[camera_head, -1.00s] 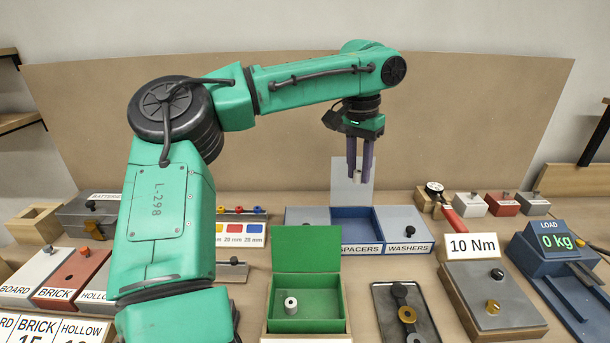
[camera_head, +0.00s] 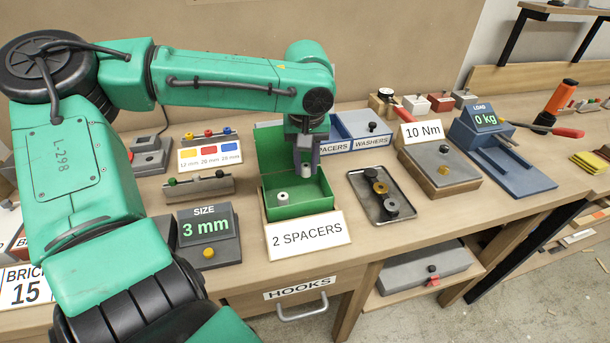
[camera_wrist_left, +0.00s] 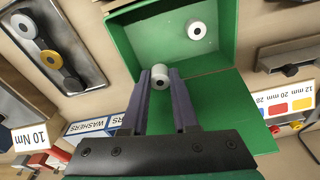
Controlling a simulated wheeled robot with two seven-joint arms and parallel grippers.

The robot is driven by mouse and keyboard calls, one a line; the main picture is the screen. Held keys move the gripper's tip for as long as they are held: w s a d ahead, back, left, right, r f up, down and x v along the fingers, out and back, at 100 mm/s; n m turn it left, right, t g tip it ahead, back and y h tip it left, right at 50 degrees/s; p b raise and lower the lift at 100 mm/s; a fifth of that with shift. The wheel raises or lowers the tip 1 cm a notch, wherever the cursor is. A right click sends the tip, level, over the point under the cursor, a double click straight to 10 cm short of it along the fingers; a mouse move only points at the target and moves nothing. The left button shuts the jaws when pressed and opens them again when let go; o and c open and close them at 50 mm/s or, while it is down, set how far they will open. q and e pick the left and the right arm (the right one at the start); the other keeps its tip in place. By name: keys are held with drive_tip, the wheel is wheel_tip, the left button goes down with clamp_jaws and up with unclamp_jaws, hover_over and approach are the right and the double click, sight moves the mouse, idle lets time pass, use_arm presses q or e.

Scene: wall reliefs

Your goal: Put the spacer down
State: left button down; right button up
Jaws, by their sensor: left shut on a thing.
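My left gripper (camera_head: 304,163) is shut on a light grey spacer (camera_head: 306,170) and holds it over the green box (camera_head: 301,208). The box's lid stands raised at the back. A sign reading "2 SPACERS" (camera_head: 308,235) is on the box's front. My right gripper does not show.
The blue spacers and washers bins (camera_head: 362,130) are behind the box. A "SIZE 3 mm" device (camera_head: 208,234) is to the left. A 10 Nm block (camera_head: 440,170) stands further right.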

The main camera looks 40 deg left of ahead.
sight(306, 175)
use_arm(q)
wheel_tip(306, 175, down, 4)
drive_tip(key=shift+f, duration=0.25)
drive_tip(key=shift+w, duration=0.1)
drive_tip(key=shift+f, duration=0.15)
drive_tip(key=c, duration=1)
unclamp_jaws()
drive_tip(key=shift+o, duration=0.2)
wheel_tip(306, 175, up, 12)
drive_tip(key=s+d+p, duration=0.1)
